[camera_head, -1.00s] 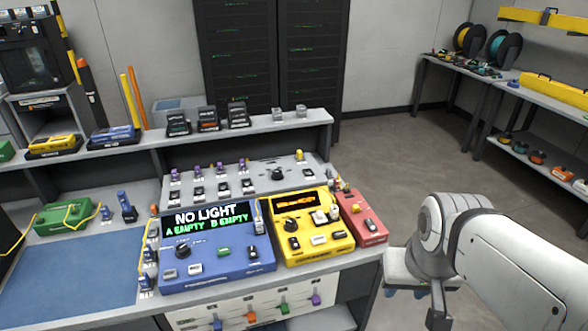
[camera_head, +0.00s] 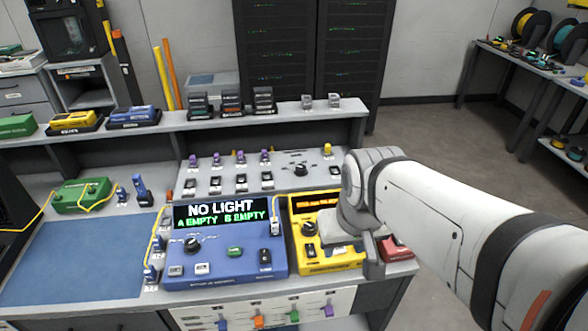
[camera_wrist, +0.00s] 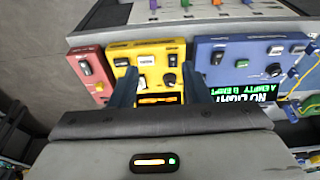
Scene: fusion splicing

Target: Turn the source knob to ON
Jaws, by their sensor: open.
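The yellow unit (camera_head: 326,266) sits on the bench with an orange-lit display and a black knob (camera_head: 309,229) on its left side. I cannot read a source label; the blue unit also has a black knob (camera_head: 192,246), and so does the grey back panel (camera_head: 300,169). My gripper (camera_wrist: 159,68) is open and empty above the yellow unit. In the wrist view the yellow unit's knob (camera_wrist: 169,78) shows between the fingers, nearer the right finger and apart from it. In the head view my arm hides the yellow unit's right part.
The blue unit (camera_head: 225,268) stands left of the yellow one and reads NO LIGHT, A EMPTY, B EMPTY. A red unit (camera_head: 396,248) is close on the right, partly hidden. Small switches (camera_head: 213,185) line the panel behind. A blue mat (camera_head: 75,262) lies clear at left.

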